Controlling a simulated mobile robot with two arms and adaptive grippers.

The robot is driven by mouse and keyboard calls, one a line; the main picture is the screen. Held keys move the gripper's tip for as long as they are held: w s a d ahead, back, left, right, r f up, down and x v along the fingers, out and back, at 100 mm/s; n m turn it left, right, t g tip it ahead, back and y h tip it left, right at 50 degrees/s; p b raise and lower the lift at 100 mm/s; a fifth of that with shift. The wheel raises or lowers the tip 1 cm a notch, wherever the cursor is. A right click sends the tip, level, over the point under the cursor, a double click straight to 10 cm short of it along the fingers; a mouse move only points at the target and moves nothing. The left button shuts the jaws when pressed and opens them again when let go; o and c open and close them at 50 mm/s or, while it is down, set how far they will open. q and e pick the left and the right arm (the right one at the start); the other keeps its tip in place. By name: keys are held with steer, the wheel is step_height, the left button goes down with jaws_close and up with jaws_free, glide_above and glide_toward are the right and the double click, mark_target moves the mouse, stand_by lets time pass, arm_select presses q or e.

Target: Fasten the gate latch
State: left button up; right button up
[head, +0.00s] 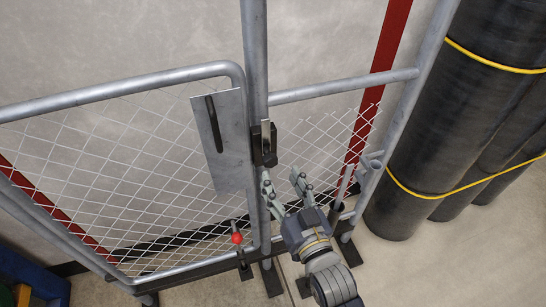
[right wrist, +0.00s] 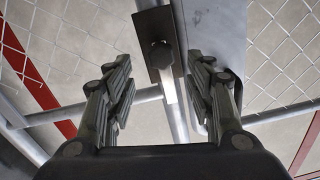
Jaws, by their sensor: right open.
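The gate (head: 120,88) is a grey tube frame with wire mesh, left of the upright post (head: 255,50). A flat grey plate (head: 232,125) with a long dark slot is at the gate's right edge, beside the post. A dark latch block (head: 257,158) with a lighter upright piece sits on the post, right of the plate. In the right wrist view the dark block (right wrist: 152,28) with a round knob (right wrist: 160,55) lies between and beyond my fingers. My right gripper (head: 281,180) is open and empty, just below the block. My left gripper is not in view.
A red-knobbed lever (head: 237,238) stands low by the gate's bottom corner. Right of the post are a mesh panel (head: 320,145) and grey tube holders (head: 370,162). Large black rolls with yellow straps (head: 480,90) stand at the far right. Bare floor shows at the front right.

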mark_target(272, 164)
steer(key=p+x, duration=0.1)
steer(key=x, duration=0.6)
steer(key=shift+w+a+f, duration=0.1)
steer(key=shift+w+a, duration=0.05)
jaws_close()
